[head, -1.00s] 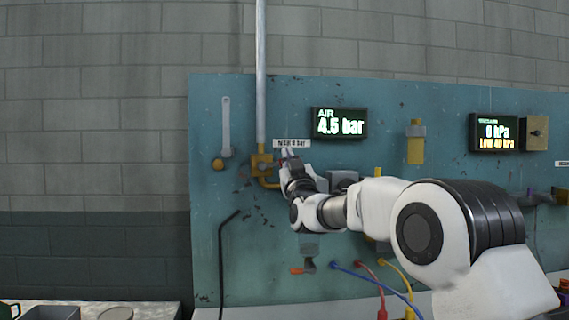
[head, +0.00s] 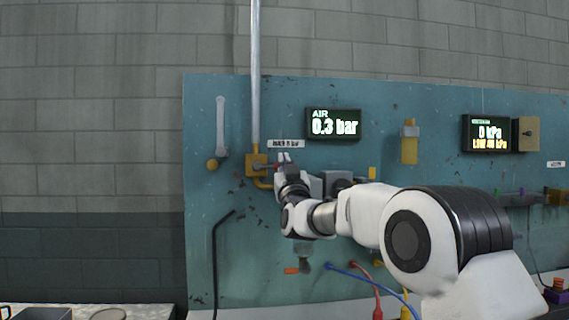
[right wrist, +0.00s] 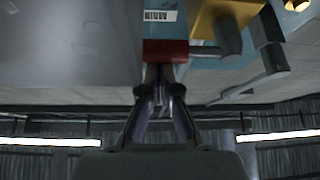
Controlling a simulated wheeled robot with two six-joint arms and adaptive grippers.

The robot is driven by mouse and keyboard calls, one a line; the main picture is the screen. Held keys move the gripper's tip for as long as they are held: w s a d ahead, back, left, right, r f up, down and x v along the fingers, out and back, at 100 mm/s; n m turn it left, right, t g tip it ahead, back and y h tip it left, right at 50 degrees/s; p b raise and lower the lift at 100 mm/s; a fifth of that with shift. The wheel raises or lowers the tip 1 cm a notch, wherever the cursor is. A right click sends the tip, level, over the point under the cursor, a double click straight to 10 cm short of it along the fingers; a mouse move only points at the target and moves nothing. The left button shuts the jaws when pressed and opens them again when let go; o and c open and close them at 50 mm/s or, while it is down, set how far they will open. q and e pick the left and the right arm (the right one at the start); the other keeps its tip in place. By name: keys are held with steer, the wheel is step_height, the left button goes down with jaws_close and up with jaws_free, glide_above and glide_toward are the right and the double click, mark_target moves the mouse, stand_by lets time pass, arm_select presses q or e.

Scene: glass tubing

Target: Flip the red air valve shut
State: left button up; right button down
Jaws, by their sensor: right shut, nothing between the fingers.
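The red air valve handle (head: 268,166) shows as a short, roughly level red bar at the brass valve body (head: 256,165), below the vertical grey pipe. The AIR display (head: 333,123) reads 0.3 bar. My right gripper (head: 284,158) is at the right of the valve, its fingers shut and empty. In the right wrist view, the red handle (right wrist: 166,50) lies just beyond the shut fingertips (right wrist: 160,90). I cannot tell whether they touch. The wrist partly hides the area right of the valve. My left gripper is not in view.
An orange-handled part (head: 292,270) and coloured hoses (head: 360,279) are below my arm. A black bent rod (head: 215,260) is at lower left.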

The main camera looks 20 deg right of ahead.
step_height(320, 180, up, 5)
steer(key=p, duration=0.4)
arm_select(q)
steer(key=b, duration=0.4)
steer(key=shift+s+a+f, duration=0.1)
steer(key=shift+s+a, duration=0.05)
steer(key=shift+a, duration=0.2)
arm_select(e)
steer(key=v, duration=1.1)
steer(key=shift+a+f, duration=0.25)
steer(key=shift+w, duration=0.15)
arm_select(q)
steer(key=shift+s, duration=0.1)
